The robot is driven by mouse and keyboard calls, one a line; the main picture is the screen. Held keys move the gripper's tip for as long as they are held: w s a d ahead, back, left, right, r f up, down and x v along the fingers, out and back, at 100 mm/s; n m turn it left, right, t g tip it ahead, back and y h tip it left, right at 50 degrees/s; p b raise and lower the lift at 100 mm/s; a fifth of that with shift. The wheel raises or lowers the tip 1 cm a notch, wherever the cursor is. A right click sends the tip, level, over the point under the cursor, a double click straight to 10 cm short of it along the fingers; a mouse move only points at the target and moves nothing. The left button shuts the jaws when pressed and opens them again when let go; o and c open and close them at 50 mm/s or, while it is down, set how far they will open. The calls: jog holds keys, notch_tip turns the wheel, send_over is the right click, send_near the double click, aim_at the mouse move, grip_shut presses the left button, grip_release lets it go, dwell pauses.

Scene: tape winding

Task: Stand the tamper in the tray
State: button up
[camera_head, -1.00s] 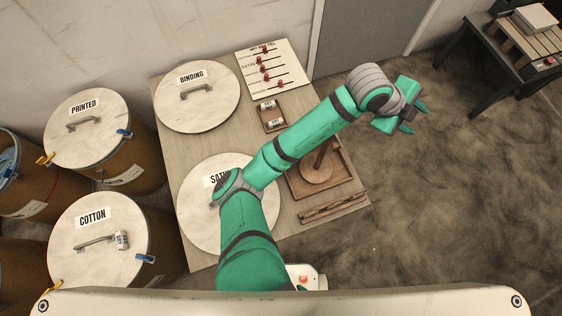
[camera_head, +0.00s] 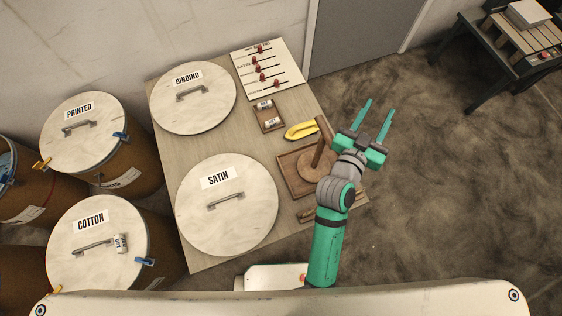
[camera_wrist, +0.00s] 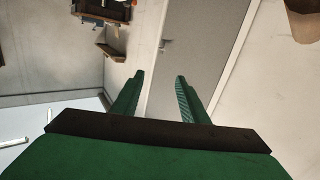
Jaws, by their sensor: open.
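The tamper (camera_head: 318,145) is a wooden piece with a round flat base and an upright handle. In the head view its base appears to rest inside the square brown tray (camera_head: 284,180), with the handle rising toward the far side. My wrist hides the right part of the tray and some of the base. My gripper (camera_head: 379,108) is open and empty, beyond and to the right of the tray, with its fingers pointing away. In the wrist view my gripper (camera_wrist: 159,77) shows two parted fingers with nothing between them; neither tamper nor tray is clear there.
A yellow curved object (camera_head: 300,130) lies on the table behind the tray. A small tray (camera_head: 258,122) of labelled rolls and a board with red sliders (camera_head: 285,82) stand further back. Large round lids marked SATIN (camera_head: 240,230) and BINDING (camera_head: 215,115) cover the table's left.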

jog(key=s+a+f+n+y, duration=0.3)
jog(key=s+a+f+y, duration=0.15)
jog(key=s+a, duration=0.5)
jog(key=s+a+f+n+y, duration=0.4)
jog(key=s+a+f, duration=0.2)
jog(key=s+a, duration=0.4)
jog(key=s+a+r+m, duration=0.1)
jog(key=s+a+r, duration=0.1)
jog(key=s+a, duration=0.5)
jog(key=shift+s+r+t+y, duration=0.25)
jog(key=shift+s+t+y, duration=0.1)
jog(key=shift+t+y, duration=0.1)
jog(key=shift+a, duration=0.1)
jog(key=shift+c, duration=1.1)
jog(key=shift+a, duration=0.1)
